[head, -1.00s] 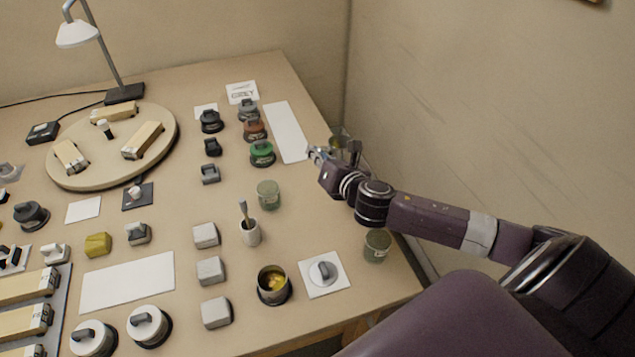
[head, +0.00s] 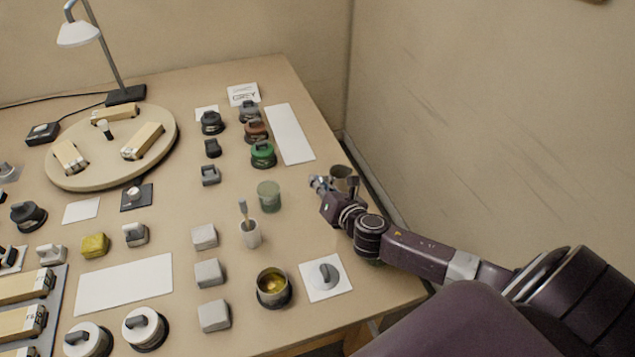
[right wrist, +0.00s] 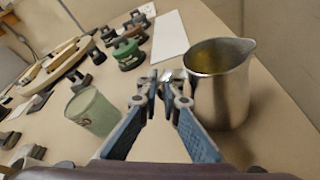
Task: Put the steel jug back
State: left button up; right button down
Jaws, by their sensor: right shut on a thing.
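The steel jug (head: 342,173) is near the right edge of the bench, partly hidden by my right gripper (head: 332,186). In the right wrist view the jug (right wrist: 222,95) is upright, with a spout and a yellowish inside. My right gripper (right wrist: 168,80) is shut at the jug's left side, on its handle, which the fingers mostly hide. I cannot tell whether the jug's base touches the bench. My left gripper is not in view.
A green cup (head: 269,196) stands left of my right gripper; a white cup with a brush (head: 250,233) is nearer. A blank white strip (head: 290,134) lies beyond. A metal pot (head: 273,287) and a white square pad (head: 312,290) are at the front. The wall is close on the right.

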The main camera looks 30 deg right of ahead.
jog(key=shift+f, duration=0.1)
jog(key=c, duration=2.1)
grip_release()
jog(key=v, duration=1.2)
